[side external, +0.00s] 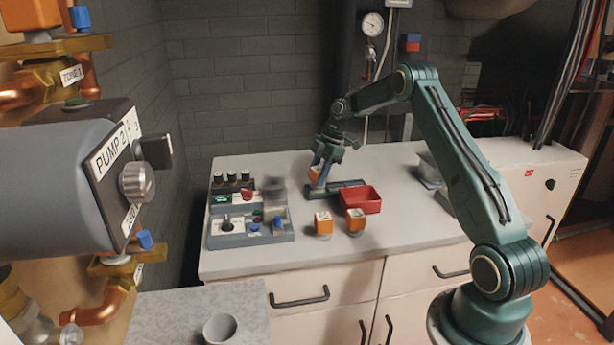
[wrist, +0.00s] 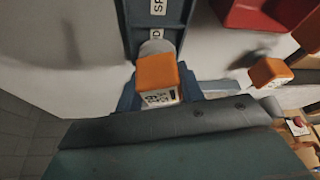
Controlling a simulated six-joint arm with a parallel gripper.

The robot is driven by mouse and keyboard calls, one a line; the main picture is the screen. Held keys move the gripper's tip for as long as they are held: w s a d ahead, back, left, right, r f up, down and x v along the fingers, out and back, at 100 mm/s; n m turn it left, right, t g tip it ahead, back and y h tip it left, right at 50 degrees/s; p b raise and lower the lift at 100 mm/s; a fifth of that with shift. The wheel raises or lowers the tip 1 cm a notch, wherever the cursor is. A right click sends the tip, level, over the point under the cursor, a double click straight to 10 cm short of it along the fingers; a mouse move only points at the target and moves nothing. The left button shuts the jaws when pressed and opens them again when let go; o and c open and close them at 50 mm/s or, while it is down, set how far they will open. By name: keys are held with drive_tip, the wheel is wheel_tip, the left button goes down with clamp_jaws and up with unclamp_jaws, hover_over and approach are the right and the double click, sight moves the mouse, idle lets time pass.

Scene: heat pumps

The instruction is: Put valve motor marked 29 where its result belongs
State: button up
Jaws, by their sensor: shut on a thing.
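My gripper (side external: 319,166) is shut on an orange valve motor (side external: 315,173) at the back of the counter. In the wrist view the motor (wrist: 156,72) sits between the jaws, its pale round end pointing at a dark blue-grey holder (wrist: 156,24) with white labels. The label on the motor is turned sideways and I cannot read its number surely. In the side view the holder (side external: 348,185) lies under and right of the gripper. I cannot tell whether the motor touches it. Two more orange motors stand in front, one left (side external: 323,222) and one right (side external: 355,220).
A red bin (side external: 361,200) stands in front of the holder's right part. A grey control tray (side external: 250,238) with knobs and small parts fills the counter's left. A grey device (side external: 430,172) is at the right. The counter's front right is clear.

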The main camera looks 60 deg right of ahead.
drive_tip(key=shift+f, duration=1)
idle(0.4)
drive_tip(key=o, duration=1.2)
drive_tip(key=shift+o, duration=0.2)
drive_tip(key=v, duration=1.2)
drive_tip(key=shift+s+d, duration=0.1)
